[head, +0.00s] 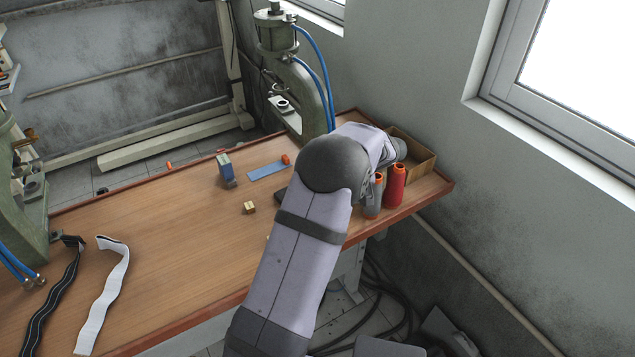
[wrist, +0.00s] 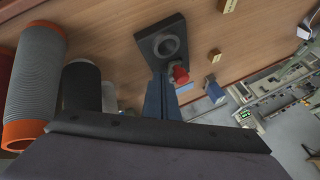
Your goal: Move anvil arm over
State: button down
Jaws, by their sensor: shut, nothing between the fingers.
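The anvil arm cannot be picked out with certainty. The far green press (head: 310,90) stands at the back edge of the table, and a small pale plate with a dark round top (head: 283,104) juts from its front. In the wrist view a dark square block with a round ring (wrist: 162,42) lies ahead of my gripper (wrist: 160,88). My gripper is shut and empty, its narrow bluish fingers side by side. Whether they touch the block cannot be told. In the head view my own arm hides the gripper.
A red spool (head: 394,186) and a grey spool (head: 373,197) stand close to my arm, with an open box (head: 418,157) behind.

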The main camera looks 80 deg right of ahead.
jog(key=shift+w+a, duration=0.25)
jog(key=shift+w, duration=0.55)
jog(key=shift+w+a+f+m+b, duration=0.15)
jog(key=shift+w+m+b, duration=0.1)
jog(key=shift+m+b, duration=0.15)
jog(key=m+h+b, duration=0.1)
jog(key=w+a+m+g+h+b, duration=0.1)
jog(key=m+b, duration=0.1)
jog(key=shift+w+a+f+g+b, duration=0.1)
jog(key=shift+w+a+g+b, duration=0.1)
jog(key=shift+w+g+b, duration=0.1)
jog(key=shift+w+a+m+b, duration=0.25)
jog(key=shift+w+m+b, duration=0.15)
jog(key=shift+b, duration=0.15)
jog(key=shift+w+a+r+b, duration=0.2)
jog(key=shift+w+a+b, duration=0.05)
jog(key=shift+w+b, duration=0.15)
jog(key=shift+s, duration=0.1)
